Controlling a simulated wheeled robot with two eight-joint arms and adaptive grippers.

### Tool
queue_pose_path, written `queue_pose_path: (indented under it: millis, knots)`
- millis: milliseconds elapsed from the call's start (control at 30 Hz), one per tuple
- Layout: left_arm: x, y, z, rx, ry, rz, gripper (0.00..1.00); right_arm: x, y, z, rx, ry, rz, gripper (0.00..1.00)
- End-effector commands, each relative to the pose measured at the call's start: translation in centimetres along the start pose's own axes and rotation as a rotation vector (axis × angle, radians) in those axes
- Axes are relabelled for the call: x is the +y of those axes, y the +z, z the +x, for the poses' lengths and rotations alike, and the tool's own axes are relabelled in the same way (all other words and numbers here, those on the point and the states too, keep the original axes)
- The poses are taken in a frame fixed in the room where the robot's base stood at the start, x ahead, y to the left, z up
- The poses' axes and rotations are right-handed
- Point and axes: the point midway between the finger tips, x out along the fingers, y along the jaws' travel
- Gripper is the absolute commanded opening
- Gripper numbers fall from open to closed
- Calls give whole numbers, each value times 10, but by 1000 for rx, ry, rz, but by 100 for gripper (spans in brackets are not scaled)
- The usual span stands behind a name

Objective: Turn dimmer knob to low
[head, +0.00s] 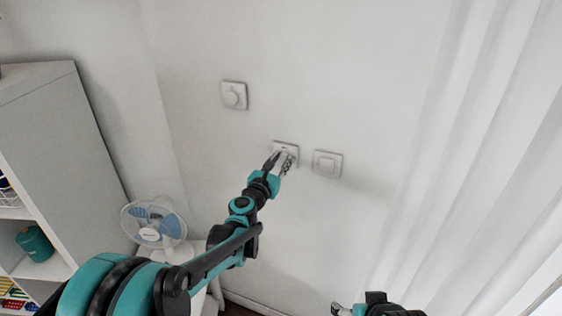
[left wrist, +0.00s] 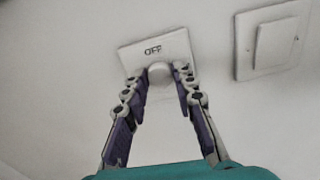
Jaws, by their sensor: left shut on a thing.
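A pale round dimmer knob (left wrist: 159,74) sits on a white square wall plate (left wrist: 128,55) with dark lettering that appears to read OFF. In the left wrist view my left gripper (left wrist: 161,82) has one finger on each side of the knob and is shut on it. In the head view my left gripper (head: 282,161) reaches up to the middle wall plate (head: 287,146) and hides most of it, so the knob's turn cannot be read there. My right gripper (head: 342,309) shows only partly at the bottom edge, far below the plates; its jaws are unclear.
A flat square switch (head: 327,164) is close on the right. A white curtain (head: 470,130) hangs at the right. A fan (head: 154,228) and a shelf (head: 50,140) stand at the left.

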Motion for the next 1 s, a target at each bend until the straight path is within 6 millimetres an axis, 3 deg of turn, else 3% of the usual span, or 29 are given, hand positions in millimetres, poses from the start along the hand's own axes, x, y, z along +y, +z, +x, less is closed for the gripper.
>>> queue_pose_path:
  millis: [667,700,767,1000]
  knots:
    - [-1,-1,0,0,-1,-65,0,0,0,0,0,0,0,81]
    - [-1,-1,0,0,-1,-65,32,0,0,0,0,0,0,81]
    - [-1,-1,0,0,-1,-65,47,0,0,0,0,0,0,81]
    - [0,0,0,0,-1,-65,47,0,0,0,0,0,0,81]
